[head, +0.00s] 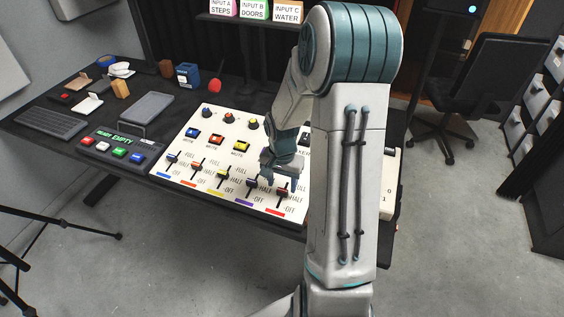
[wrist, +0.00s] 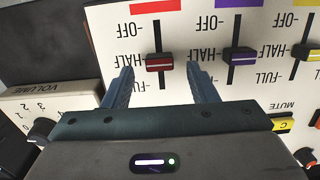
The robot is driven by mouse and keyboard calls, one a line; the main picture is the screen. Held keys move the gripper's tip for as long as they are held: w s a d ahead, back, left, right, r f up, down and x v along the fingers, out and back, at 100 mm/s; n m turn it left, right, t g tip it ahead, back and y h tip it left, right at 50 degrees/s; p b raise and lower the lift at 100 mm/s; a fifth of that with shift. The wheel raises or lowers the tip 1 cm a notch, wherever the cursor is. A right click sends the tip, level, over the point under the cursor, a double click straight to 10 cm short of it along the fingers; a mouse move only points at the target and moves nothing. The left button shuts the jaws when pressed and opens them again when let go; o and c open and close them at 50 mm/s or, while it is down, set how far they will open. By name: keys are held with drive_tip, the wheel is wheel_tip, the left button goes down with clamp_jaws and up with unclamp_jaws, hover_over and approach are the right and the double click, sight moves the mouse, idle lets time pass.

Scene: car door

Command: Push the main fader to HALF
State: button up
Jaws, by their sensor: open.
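A cream mixing panel (head: 181,150) holds a row of faders marked FULL, HALF and OFF. The rightmost fader, with a red strip, has a dark red knob (wrist: 159,63) level with its HALF mark in the wrist view; no name for it is readable. My gripper (wrist: 160,72) is open, its two blue fingers on either side of that fader's slot. The knob lies just beyond and between the fingertips; I cannot tell whether they touch it. In the head view my gripper (head: 272,177) is low over the panel's right part, partly hiding the right faders.
The neighbouring purple fader's knob (wrist: 240,57) is close to the right finger in the wrist view. A volume box (wrist: 52,108) lies left of the gripper there. A keyboard (head: 50,122) and a button box (head: 117,146) stand left of the panel.

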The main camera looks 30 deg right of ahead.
sight(282, 190)
wheel_tip(282, 190, up, 11)
drive_tip(key=shift+r, duration=0.2)
idle(0.6)
drive_tip(key=s+a+r+n+t, duration=0.1)
drive_tip(key=s+a+r+n, duration=0.2)
drive_tip(key=s, duration=0.5)
drive_tip(key=s+a+r+n+t, duration=0.2)
drive_tip(key=s+a+r+n, duration=0.2)
drive_tip(key=s+a+n, duration=0.2)
drive_tip(key=s+a, duration=0.1)
drive_tip(key=a, duration=0.1)
drive_tip(key=shift+s+a+r, duration=0.3)
drive_tip(key=shift+s, duration=0.05)
drive_tip(key=shift+d, duration=0.1)
